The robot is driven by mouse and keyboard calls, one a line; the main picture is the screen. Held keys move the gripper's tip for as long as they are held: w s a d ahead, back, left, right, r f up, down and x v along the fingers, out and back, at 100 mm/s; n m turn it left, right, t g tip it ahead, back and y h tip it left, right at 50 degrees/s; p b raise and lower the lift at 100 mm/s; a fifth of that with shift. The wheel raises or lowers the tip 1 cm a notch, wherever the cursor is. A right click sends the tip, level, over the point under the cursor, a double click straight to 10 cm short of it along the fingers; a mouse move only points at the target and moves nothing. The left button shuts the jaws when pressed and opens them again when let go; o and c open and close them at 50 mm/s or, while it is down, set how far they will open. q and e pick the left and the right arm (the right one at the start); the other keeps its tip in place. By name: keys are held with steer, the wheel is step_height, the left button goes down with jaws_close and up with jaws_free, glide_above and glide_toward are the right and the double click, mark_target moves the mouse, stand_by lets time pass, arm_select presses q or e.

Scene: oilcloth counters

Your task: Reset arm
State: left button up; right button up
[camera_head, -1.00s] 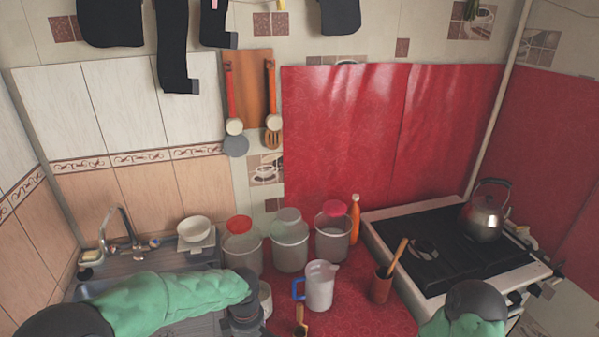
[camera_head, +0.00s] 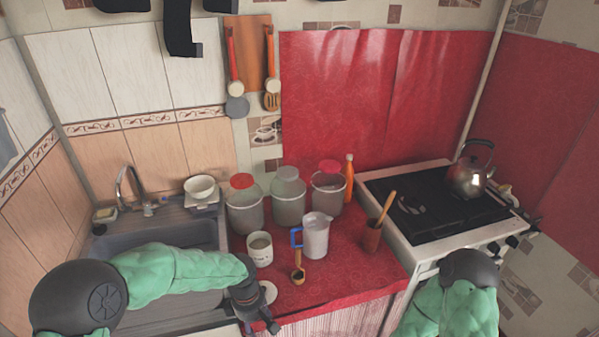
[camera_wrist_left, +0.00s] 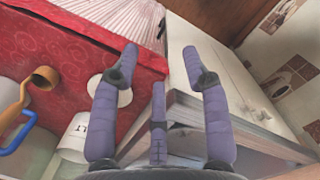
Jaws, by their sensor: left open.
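My left arm, in a green sleeve, comes in from the left over the sink in the head view. Its gripper (camera_head: 268,322) points down near the counter's front edge, small and dark there. In the left wrist view the gripper (camera_wrist_left: 160,62) shows its purple fingers spread apart with nothing between them. My right arm shows only as a green sleeve and dark joint at the lower right of the head view, in front of the stove; its gripper is out of view.
The red counter (camera_head: 345,278) holds a white pitcher (camera_head: 316,238), a mug (camera_head: 259,249), a ladle (camera_head: 298,272), several lidded jars and a brown utensil cup (camera_head: 372,237). A white disc (camera_head: 267,292) lies beside my left gripper. The sink (camera_head: 165,238) is left, the stove (camera_head: 435,205) with kettle (camera_head: 468,178) right.

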arm_select(q)
steer(key=s+d+f+m+h, duration=0.1)
steer(key=s+f+m, duration=0.5)
steer(key=f, duration=0.4)
steer(key=s+f+m+h, duration=0.2)
steer(key=s+f+m, duration=0.4)
steer(key=s+f, duration=0.3)
steer(key=shift+s+d+f+t, duration=0.15)
steer(key=shift+d+f+t, duration=0.2)
steer(key=shift+f+t, duration=0.1)
